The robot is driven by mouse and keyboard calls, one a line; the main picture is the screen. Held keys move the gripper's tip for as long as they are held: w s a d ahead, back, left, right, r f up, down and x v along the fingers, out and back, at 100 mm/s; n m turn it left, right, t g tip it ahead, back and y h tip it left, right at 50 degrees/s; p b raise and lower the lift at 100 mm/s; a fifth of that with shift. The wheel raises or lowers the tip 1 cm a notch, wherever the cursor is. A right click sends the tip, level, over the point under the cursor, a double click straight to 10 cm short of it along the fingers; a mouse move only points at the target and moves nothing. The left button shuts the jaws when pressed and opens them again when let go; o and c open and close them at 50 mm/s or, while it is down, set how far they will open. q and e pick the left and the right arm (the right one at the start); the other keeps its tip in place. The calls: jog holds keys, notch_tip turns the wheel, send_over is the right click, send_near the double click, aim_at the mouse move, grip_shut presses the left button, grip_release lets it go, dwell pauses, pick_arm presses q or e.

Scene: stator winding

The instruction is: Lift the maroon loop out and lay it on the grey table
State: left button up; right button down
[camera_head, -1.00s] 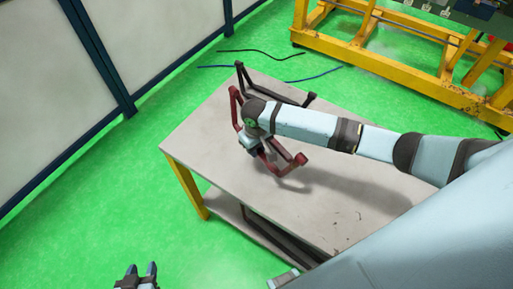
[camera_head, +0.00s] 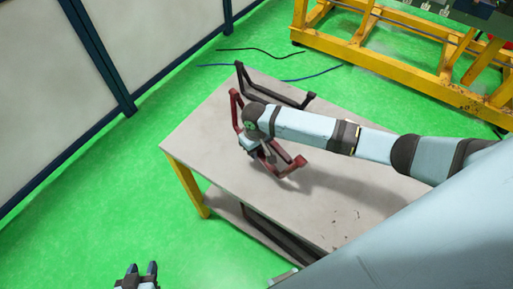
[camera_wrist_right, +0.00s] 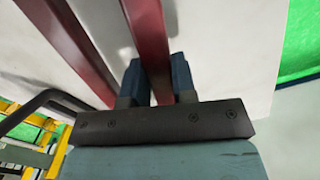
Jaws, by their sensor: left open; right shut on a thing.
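The maroon loop (camera_head: 293,172) is held at the grey table (camera_head: 200,135), near its left part. My right gripper (camera_head: 262,150) is shut on one of its long bars. In the right wrist view, that maroon bar (camera_wrist_right: 147,35) runs between the two fingers of my right gripper (camera_wrist_right: 155,80), and a second maroon bar (camera_wrist_right: 65,40) lies to the left. Whether the loop touches the tabletop is hard to tell. The wrist and forearm hide its middle. My left gripper (camera_head: 140,272) is open and empty at the bottom left, over the green floor.
A black loop (camera_head: 285,97) lies at the table's far edge, behind the maroon one. Another dark frame (camera_head: 275,232) is on the lower shelf. A yellow rack (camera_head: 400,75) stands at the back right. The table's right front part is clear.

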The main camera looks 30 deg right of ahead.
aim_at(257, 162)
pick_arm(q)
jog(key=shift+r, duration=0.45)
pick_arm(e)
jog(key=shift+f, duration=0.25)
pick_arm(q)
jog(key=shift+f, duration=0.25)
pick_arm(e)
jog(key=shift+f, duration=1.4)
jog(key=shift+f, duration=0.1)
jog(key=shift+f+b, duration=0.35)
jog(key=shift+f, duration=0.45)
pick_arm(q)
jog(key=shift+f, duration=0.2)
pick_arm(e)
jog(key=shift+f, duration=0.1)
jog(key=shift+s, duration=0.1)
